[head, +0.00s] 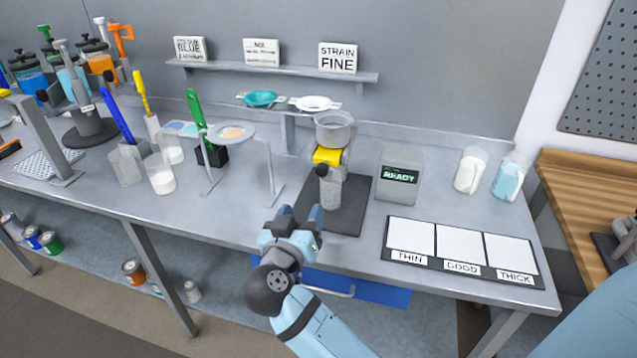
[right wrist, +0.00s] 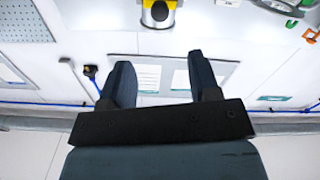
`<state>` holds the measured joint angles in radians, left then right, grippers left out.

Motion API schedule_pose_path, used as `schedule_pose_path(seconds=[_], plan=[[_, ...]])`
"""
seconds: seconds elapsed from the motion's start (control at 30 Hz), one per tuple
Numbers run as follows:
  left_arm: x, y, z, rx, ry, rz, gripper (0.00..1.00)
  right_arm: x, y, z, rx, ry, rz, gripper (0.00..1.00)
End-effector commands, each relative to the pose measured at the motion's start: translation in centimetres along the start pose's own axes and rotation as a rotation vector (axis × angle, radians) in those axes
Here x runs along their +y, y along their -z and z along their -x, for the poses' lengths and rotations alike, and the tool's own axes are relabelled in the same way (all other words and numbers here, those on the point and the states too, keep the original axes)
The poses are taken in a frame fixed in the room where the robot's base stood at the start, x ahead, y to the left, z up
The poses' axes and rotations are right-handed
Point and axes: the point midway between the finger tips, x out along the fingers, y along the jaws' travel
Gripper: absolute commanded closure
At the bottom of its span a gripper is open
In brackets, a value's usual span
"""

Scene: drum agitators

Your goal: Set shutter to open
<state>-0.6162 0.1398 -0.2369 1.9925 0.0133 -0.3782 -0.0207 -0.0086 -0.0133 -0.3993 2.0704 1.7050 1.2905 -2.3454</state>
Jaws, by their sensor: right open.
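A strainer stand sits on the bench on a dark mat (head: 350,205). It has a grey cup (head: 334,130) on top and a yellow block (head: 327,156) with a black knob (head: 321,170) in front. A clear container (head: 331,192) stands below. The yellow block may be the shutter; I cannot tell its setting. My right gripper (head: 293,218) is open and empty at the bench's front edge, in front of the stand and apart from it. In the right wrist view the open fingers (right wrist: 164,82) point towards the bench, with the yellow part (right wrist: 158,6) at the top edge. My left gripper is not in view.
A READY display box (head: 399,175) stands right of the stand. A THIN, GOOD, THICK board (head: 460,266) lies at the front right. A small rack (head: 232,134) stands left. A shelf (head: 275,70) with signs hangs behind. A blue panel (head: 360,288) is below the edge.

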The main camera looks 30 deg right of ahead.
Motion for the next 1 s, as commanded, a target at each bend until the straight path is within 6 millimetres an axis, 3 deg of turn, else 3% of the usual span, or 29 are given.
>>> schedule_pose_path(seconds=[0.17,0.5,0.7,1.0], plan=[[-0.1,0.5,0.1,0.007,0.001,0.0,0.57,0.0,0.0,-1.9,-0.005,-0.003,0.007,0.44],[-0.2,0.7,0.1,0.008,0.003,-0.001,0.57,0.1,0.0,-9.0,-0.003,-0.003,0.007,0.44],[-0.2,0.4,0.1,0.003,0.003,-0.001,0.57,0.1,0.0,-12.2,-0.003,-0.002,0.006,0.44],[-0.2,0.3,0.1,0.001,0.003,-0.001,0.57,0.1,-0.1,-13.8,-0.005,-0.001,0.004,0.44]])
